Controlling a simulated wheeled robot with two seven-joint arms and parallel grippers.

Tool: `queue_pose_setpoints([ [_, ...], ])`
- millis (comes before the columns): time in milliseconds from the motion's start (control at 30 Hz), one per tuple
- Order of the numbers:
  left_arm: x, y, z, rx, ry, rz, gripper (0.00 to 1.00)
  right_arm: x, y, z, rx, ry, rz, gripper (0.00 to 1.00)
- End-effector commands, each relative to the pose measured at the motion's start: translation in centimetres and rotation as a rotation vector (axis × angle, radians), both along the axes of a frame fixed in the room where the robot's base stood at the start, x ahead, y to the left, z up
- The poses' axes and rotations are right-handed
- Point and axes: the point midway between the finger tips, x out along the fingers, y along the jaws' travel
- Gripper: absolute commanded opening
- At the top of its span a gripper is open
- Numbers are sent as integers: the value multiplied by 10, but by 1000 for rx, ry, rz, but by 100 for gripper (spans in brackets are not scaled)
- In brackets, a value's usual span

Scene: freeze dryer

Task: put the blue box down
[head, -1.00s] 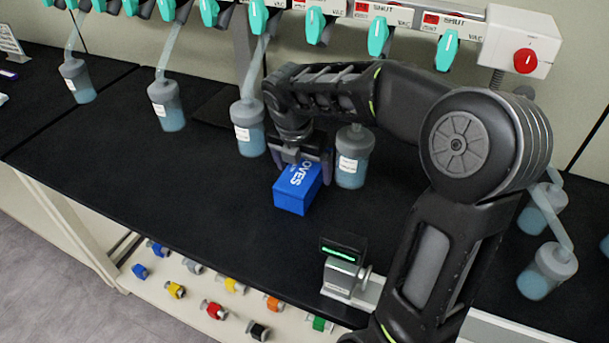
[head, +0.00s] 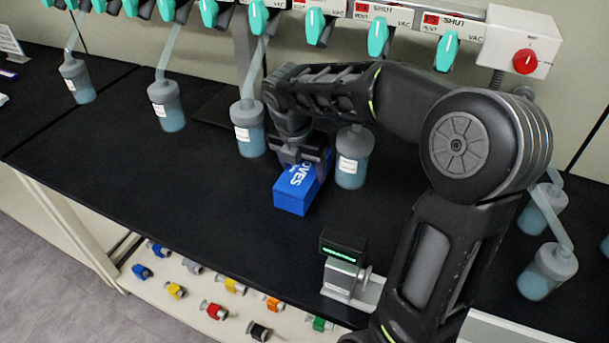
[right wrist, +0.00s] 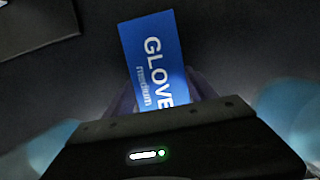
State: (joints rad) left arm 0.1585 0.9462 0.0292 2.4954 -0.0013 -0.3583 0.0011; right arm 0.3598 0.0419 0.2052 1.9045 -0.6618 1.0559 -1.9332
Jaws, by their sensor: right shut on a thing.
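The blue box (head: 298,189), with white glove lettering, is low over the black bench top (head: 130,190) or on it; I cannot tell if its underside touches. My right gripper (head: 304,163) comes down over its rear part and is shut on it. In the right wrist view the blue box (right wrist: 156,60) shows lengthwise ahead of the gripper (right wrist: 165,100), and its near end is hidden by the gripper body. My left gripper is not in view.
Flasks stand close on both sides, one at left (head: 249,130) and one at right (head: 351,160). A small device with a green display (head: 343,265) stands near the front edge. Coloured clamps (head: 215,311) lie on a lower shelf. The bench left of the box is clear.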

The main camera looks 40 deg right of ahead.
Motion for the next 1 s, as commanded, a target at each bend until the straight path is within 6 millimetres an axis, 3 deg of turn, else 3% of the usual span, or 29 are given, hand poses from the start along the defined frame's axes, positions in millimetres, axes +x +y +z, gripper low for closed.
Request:
queue_pose_setpoints([
  [367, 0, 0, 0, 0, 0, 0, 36, 1, 0, 7, -1, -3, 0, 11],
  [633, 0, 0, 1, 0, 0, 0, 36, 1, 0, 38, -1, -4, 0, 11],
  [867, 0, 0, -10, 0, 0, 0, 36, -24, 47, 34, -1, -1, 5, 11],
  [1000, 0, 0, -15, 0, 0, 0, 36, -43, 84, 34, -2, -3, 7, 11],
])
